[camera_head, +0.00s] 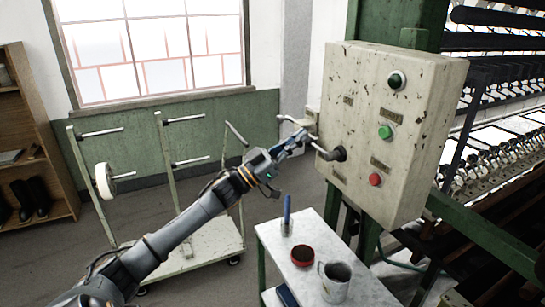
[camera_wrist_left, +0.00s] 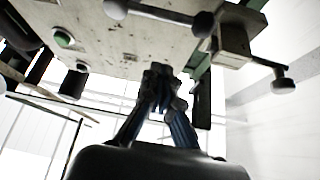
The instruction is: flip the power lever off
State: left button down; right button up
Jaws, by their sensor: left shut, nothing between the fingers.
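The control box (camera_head: 385,125) is a worn cream panel with two green buttons and a red button (camera_head: 375,180). A dark hub (camera_head: 339,154) low on its left part carries a short rod that points up and left; a rod with round ends also shows in the left wrist view (camera_wrist_left: 160,14). A small side box (camera_head: 312,120) on the left edge bears a knobbed handle (camera_head: 283,118). I cannot tell which of the two is the power lever. My left gripper (camera_head: 303,136) is shut and empty, close to both; contact cannot be told. My right gripper is out of view.
A small white table (camera_head: 315,265) below the panel holds a red bowl (camera_head: 302,256), a metal mug (camera_head: 335,281) and a blue pen-like item in a holder. A wheeled rack (camera_head: 190,245) stands behind my left arm. Reeling machinery fills the right.

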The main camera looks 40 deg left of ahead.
pick_arm(q)
jog(key=b+v, duration=0.3)
jog(key=v, duration=0.4)
jog(key=shift+f, duration=0.25)
jog(key=shift+d, duration=0.2)
